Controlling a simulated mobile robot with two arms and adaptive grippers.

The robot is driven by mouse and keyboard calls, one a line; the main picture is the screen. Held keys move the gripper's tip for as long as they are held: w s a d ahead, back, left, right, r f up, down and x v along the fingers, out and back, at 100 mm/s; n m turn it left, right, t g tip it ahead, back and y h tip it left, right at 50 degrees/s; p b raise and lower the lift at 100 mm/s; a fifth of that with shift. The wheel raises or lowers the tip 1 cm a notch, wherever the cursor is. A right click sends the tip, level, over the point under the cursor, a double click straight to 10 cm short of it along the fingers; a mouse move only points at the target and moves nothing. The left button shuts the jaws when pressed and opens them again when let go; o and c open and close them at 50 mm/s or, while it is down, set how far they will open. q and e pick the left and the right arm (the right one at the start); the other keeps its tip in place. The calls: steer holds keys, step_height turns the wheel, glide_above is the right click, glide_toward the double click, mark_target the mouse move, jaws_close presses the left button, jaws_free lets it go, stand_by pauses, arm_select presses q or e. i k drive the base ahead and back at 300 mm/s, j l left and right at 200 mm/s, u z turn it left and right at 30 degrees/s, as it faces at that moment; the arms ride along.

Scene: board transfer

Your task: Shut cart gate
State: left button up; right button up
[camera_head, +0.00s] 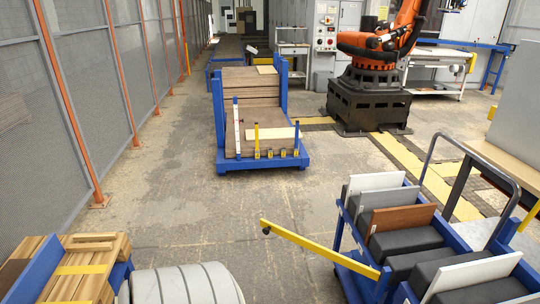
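The blue cart (341,225) stands at the lower right, partly cut off by the bottom edge. Black padded blocks (405,242) line it, with white boards (377,182) and a brown board (401,217) standing between them. The cart's gate is a yellow bar (318,249) that is open. It swings out to the left, away from the cart, with its free end over bare floor and its other end by the cart's near-left side. Neither of my grippers is in view.
A blue trolley (221,167) with stacked boards stands ahead. An orange robot arm (385,40) on a dark base (366,108) is behind it. Mesh fencing (85,80) runs along the left. Wooden planks (92,249) lie at the lower left. The middle floor is clear.

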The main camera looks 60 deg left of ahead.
mark_target(350, 263)
steer(key=u, duration=1.65)
